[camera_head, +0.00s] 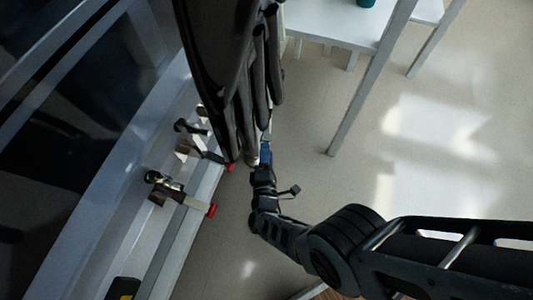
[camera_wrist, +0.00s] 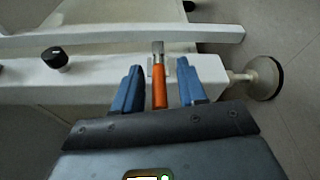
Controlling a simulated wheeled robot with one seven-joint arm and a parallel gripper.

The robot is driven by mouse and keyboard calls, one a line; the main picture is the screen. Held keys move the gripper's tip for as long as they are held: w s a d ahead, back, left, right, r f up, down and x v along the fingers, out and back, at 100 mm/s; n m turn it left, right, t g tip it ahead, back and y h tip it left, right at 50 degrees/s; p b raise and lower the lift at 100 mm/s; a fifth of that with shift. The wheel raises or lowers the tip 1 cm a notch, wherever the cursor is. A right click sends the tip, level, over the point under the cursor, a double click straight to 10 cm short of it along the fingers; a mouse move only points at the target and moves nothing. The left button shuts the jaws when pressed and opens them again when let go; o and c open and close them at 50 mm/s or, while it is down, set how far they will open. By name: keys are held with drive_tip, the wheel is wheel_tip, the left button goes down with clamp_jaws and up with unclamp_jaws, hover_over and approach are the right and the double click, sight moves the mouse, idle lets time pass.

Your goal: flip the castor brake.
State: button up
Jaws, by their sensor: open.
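In the wrist view, a lever with an orange grip (camera_wrist: 159,92) and a grey metal end stands at a white beam (camera_wrist: 100,84). A pale wheel-like disc with a dark rim (camera_wrist: 264,78) sits at the beam's right end. My gripper (camera_wrist: 160,84) is open, its two blue fingers on either side of the lever with gaps showing. I cannot tell how deep the lever sits between them. In the head view my gripper (camera_head: 266,152) is low beside the cabinet frame, partly hidden by hanging black gloves. No label identifies the brake.
Long black gloves (camera_head: 222,70) hang close to my gripper. Metal fittings (camera_head: 165,188) and red-tipped levers (camera_head: 211,209) line the cabinet's lower frame (camera_head: 178,255). A black knob (camera_wrist: 55,58) sits on the beam. A white table (camera_head: 335,22) stands at the back; the floor between is clear.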

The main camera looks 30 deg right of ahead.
drive_tip(key=p+v, duration=0.1)
drive_tip(key=v, duration=0.6)
drive_tip(key=shift+s+a+p, duration=0.2)
drive_tip(key=shift+s+p, duration=0.15)
drive_tip(key=shift+p, duration=0.05)
drive_tip(key=shift+d, duration=0.1)
idle(0.4)
